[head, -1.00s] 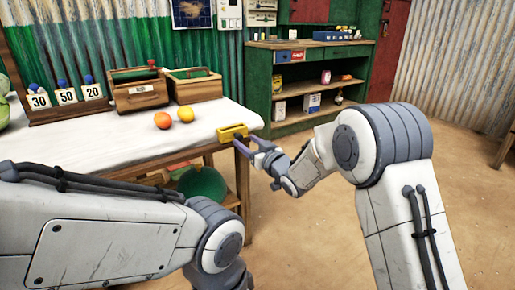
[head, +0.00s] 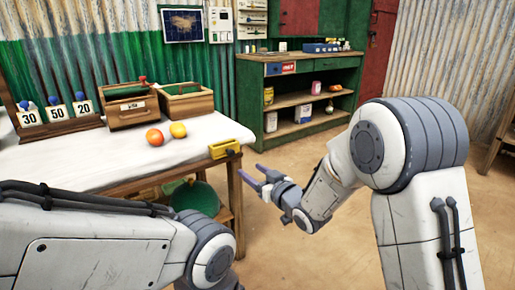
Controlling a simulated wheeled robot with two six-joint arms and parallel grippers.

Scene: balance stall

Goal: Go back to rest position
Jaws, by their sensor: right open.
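My right gripper (head: 254,178) is open and empty. It is in the air just off the right corner of the white-topped table (head: 90,160), apart from the yellow block-like object (head: 224,149) at that corner. My right arm reaches in from the right side of the head view. My left arm crosses the lower left of the view, and its gripper is out of the picture.
An orange fruit (head: 155,137) and a yellow fruit (head: 178,130) lie on the table. Two wooden boxes (head: 131,113) and a rack of number cards (head: 56,113) stand behind them. A green shelf unit (head: 292,132) stands at the back. Open floor (head: 310,262) lies to the right.

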